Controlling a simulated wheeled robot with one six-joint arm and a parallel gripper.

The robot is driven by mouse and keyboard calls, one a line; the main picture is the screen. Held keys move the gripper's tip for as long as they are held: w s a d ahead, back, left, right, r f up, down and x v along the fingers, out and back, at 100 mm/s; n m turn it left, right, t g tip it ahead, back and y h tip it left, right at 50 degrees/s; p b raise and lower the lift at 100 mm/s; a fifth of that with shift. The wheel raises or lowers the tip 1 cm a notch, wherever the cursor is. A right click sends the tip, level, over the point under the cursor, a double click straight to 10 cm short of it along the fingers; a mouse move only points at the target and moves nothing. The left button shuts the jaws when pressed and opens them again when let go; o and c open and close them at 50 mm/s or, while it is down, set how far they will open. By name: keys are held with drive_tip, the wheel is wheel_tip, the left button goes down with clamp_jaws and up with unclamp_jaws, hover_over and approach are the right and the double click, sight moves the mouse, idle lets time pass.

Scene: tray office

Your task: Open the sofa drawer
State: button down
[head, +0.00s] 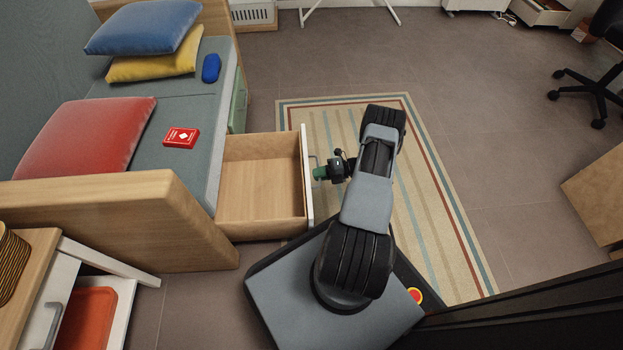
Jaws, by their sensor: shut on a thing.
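The sofa (173,68) stands at the left of the head view, grey with wooden end panels. Its drawer (262,185) is pulled out toward the right from under the seat; the inside is bare wood and looks empty. The drawer has a white front (306,175) with a thin handle (312,165) on its outer face. The fingertips are small in view and partly merge with the handle. My arm reaches in from the right of the drawer front.
A blue cushion (142,27), yellow cushion (155,66), red cushion (85,138), red card box (181,138) and blue case (211,68) lie on the sofa. A striped rug (440,215) lies under my arm. An open drawer with an orange tray (87,318) is at lower left.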

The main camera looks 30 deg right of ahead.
drive_tip(key=shift+v, duration=0.9)
drive_tip(key=shift+s+f, duration=0.1)
drive_tip(key=shift+f, duration=0.15)
drive_tip(key=c, duration=1.2)
unclamp_jaws()
drive_tip(key=p+v, duration=0.2)
drive_tip(key=v, duration=1.2)
drive_tip(key=shift+r, duration=0.15)
